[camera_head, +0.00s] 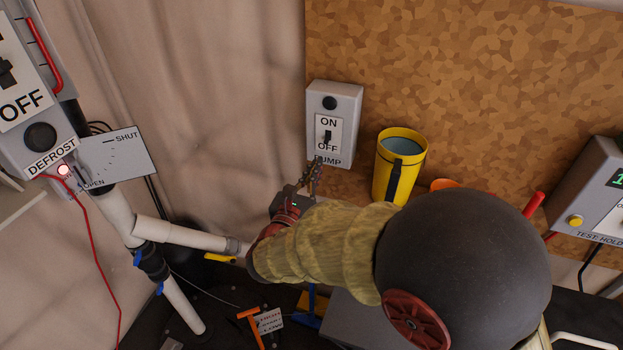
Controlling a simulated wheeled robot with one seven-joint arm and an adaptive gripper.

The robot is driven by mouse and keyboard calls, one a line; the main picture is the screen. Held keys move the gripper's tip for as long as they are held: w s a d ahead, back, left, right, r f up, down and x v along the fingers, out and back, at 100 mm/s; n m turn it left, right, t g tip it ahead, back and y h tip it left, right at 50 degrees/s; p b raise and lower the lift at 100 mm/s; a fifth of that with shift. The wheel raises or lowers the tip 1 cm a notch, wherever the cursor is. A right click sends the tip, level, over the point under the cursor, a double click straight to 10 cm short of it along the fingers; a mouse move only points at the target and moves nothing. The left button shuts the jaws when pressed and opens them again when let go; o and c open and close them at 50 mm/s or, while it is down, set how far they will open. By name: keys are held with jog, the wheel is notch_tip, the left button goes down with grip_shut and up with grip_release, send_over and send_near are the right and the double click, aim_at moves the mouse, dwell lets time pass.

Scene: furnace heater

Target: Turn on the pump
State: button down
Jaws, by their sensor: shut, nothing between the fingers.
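My gripper (316,165) is shut and empty. Its fingertips appear just below the toggle, at the lower left of the box, overlapping the start of the PUMP label. I cannot tell whether they touch the box.
A yellow cup (412,180) with a black handle stands right of the switch box. A DEFROST box (57,137) and white pipes (185,235) are at left. A TEST HOLD box (590,190) is at right. Tools lie below.

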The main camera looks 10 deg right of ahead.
aim_at(326, 147)
jog(key=shift+b+x, duration=0.65)
jog(key=shift+x, duration=1.95)
jog(key=shift+r+p, duration=0.2)
jog(key=shift+p, duration=0.55)
jog(key=shift+s+a+r+g+y+p, duration=0.15)
jog(key=shift+g+y+p, duration=0.3)
jog(key=shift+p, duration=1.05)
jog(key=shift+s+a+r+g+y+p, duration=0.1)
jog(key=shift+s+r+g+y+p, duration=0.15)
jog(key=shift+g+p, duration=0.85)
jog(key=shift+r+t+p, duration=0.1)
jog(key=shift+t+p, duration=0.25)
jog(key=shift+p, duration=0.4)
jog(key=g+y+p, duration=0.1)
jog(key=p, duration=0.3)
jog(key=r+g+y+p, duration=0.1)
jog(key=p, duration=0.3)
jog(key=r+g+p, duration=0.1)
jog(key=p, duration=0.3)
jog(key=shift+s+a+g+y, duration=0.25)
jog(key=shift+s+g+y, duration=0.1)
jog(key=shift+g+y, duration=0.05)
jog(key=shift+r+p, duration=0.1)
jog(key=shift+p, duration=0.25)
